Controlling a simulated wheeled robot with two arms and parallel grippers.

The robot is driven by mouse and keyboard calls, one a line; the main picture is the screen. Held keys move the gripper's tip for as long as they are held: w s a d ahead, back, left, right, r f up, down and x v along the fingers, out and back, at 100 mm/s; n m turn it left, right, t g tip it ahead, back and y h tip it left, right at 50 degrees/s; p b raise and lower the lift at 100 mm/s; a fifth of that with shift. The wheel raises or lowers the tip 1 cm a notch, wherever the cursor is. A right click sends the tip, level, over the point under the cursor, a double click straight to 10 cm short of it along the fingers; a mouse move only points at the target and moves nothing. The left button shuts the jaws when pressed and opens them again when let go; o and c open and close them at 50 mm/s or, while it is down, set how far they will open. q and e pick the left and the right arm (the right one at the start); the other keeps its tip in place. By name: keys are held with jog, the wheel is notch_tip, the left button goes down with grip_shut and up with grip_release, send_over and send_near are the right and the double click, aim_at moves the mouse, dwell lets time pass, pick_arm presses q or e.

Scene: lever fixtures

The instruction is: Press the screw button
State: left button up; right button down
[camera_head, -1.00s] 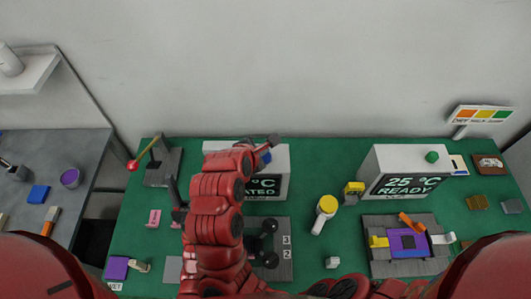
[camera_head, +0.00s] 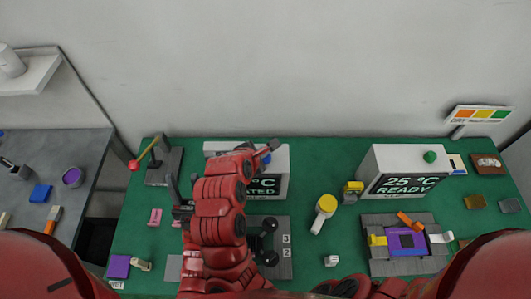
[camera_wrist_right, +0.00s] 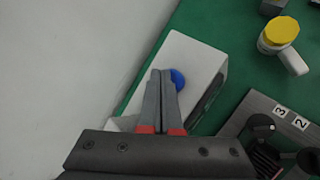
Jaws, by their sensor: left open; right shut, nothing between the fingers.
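A blue round button (camera_wrist_right: 178,79) sits on top of a white box (camera_wrist_right: 190,55) whose dark front screen (camera_head: 268,187) is partly covered by my arm in the head view. My right gripper (camera_wrist_right: 160,75) is shut and empty. Its fingertips are over the box top, right beside the blue button; I cannot tell whether they touch it. In the head view the tips show near the box's top, and the button is mostly hidden. My left gripper (camera_head: 182,180) is open and empty, low on the left side of the red arm links. No label tells which button is the screw button.
A second white box (camera_head: 375,165) reads "25 °C READY" and has a green button (camera_head: 430,156). A lever with a red knob (camera_head: 134,165) stands at left. A yellow-topped part (camera_head: 326,204) and a grey fixture with a purple plate (camera_head: 405,240) lie at right.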

jog(key=shift+f, duration=0.4)
dwell(0.5)
jog(key=shift+r+p, duration=1.05)
jog(key=shift+p, duration=0.5)
notch_tip(320, 180, up, 5)
jog(key=p, duration=0.6)
jog(key=shift+f, duration=0.1)
